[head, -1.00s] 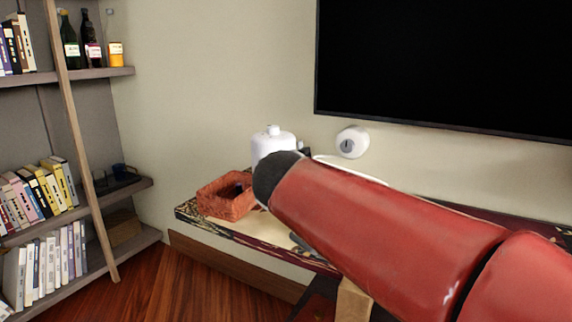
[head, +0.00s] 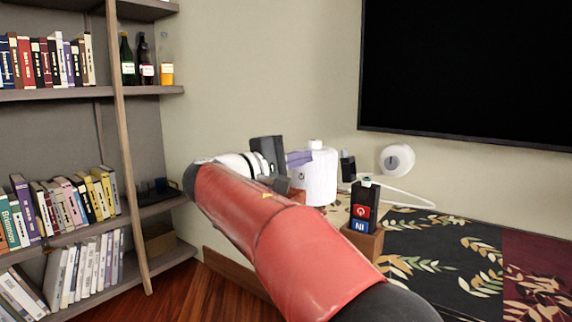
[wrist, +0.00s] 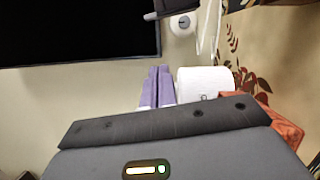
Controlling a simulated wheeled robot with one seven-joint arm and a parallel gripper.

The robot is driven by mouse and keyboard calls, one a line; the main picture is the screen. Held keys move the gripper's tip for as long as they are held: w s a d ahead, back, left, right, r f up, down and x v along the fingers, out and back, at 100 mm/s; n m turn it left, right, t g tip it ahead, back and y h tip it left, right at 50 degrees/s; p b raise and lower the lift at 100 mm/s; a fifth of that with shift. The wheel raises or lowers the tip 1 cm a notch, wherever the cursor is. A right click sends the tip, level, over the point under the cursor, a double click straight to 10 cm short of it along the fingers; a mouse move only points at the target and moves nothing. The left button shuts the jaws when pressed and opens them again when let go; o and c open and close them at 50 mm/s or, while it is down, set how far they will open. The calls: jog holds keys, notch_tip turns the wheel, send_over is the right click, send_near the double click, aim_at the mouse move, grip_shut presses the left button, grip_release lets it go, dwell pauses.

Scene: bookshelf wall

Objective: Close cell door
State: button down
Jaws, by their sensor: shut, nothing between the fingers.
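No cell door can be made out in either view. The shelf unit (head: 160,205) on the left has open shelves, with no door showing on the part in view. My gripper (head: 308,158) is in front of the white jar, with its purple fingers pointing right in the head view. In the wrist view the gripper (wrist: 157,88) has its two purple fingers side by side, closed and empty. My red arm hides part of the table and the floor.
A white jar (head: 318,178) stands on the patterned table (head: 445,250). Right of it are a wooden holder (head: 366,243) with dark, labelled items and a round white wall fitting (head: 397,160). A black screen (head: 470,70) hangs above. Books and bottles (head: 146,62) fill the shelves.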

jog(key=shift+s+d+r+b, duration=0.1)
jog(key=shift+d+r+b, duration=0.1)
jog(key=shift+d, duration=1.25)
jog(key=shift+s+d+r+b, duration=0.1)
jog(key=shift+d+r+b, duration=0.1)
jog(key=shift+d, duration=1.2)
